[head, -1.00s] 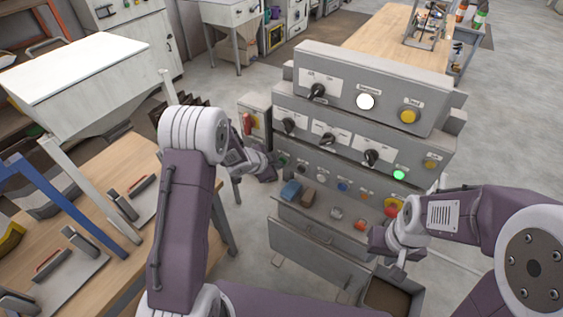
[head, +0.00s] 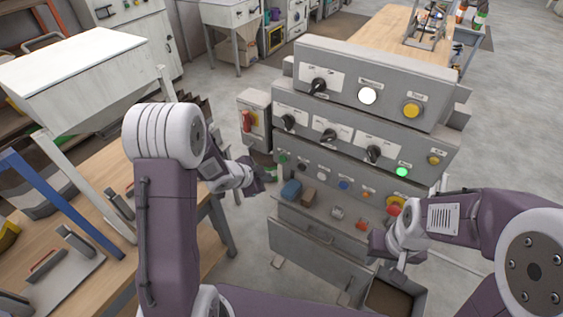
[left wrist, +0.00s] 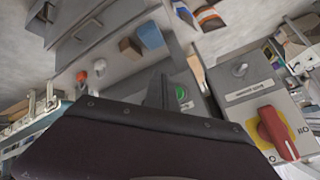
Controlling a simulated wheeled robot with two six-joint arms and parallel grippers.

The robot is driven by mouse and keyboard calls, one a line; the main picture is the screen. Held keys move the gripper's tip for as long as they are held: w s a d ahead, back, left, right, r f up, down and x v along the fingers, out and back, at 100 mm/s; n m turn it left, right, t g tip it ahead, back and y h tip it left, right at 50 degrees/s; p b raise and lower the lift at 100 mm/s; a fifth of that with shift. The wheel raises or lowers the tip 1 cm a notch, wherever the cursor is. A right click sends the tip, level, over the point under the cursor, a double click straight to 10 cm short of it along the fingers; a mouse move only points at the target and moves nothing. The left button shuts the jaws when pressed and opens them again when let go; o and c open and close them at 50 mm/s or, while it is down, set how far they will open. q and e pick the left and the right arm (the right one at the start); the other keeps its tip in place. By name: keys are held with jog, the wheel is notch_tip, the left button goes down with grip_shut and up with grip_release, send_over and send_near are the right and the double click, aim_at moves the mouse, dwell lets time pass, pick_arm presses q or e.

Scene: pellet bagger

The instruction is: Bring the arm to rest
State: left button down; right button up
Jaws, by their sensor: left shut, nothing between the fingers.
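My left gripper (head: 256,186) is shut and empty in the head view. It hangs in the air left of the grey control panel (head: 290,238), below the side box with the red switch handle (head: 247,121). My left arm stands bent at the left of the head view. In the left wrist view the shut fingers (left wrist: 158,92) point toward the panel, with a green button just beyond them. My right gripper (head: 398,262) is at the panel's lower right, partly hidden by its own wrist; I cannot tell its finger gap.
The panel carries black knobs, a lit white lamp (head: 367,96), a lit green lamp (head: 402,172) and a yellow button (head: 412,110). A blue block (head: 291,189) and a brown block (head: 308,196) lie on its ledge. A wooden bench (head: 98,268) stands at left; an open bin (head: 390,299) is at lower right.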

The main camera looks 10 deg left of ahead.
pick_arm(q)
jog(key=shift+s, duration=0.2)
dwell(0.3)
notch_tip(320, 180, up, 8)
jog(key=d+n+t, duration=0.1)
jog(key=d, duration=0.1)
jog(key=s+a+f+n+g+y, duration=0.1)
jog(key=s+f+n+g, duration=0.1)
jog(key=s+n, duration=0.2)
jog(key=s+a+f+n+g+y, duration=0.1)
jog(key=s+f+n+g, duration=0.1)
jog(key=s, duration=0.8)
jog(key=s+a+f+n+g+y, duration=0.1)
jog(key=s+f+n+g, duration=0.1)
jog(key=s+n, duration=0.4)
jog(key=shift+s+a+g+y, duration=0.3)
jog(key=shift+s+g, duration=0.4)
jog(key=shift+g, duration=0.2)
jog(key=shift+s, duration=0.15)
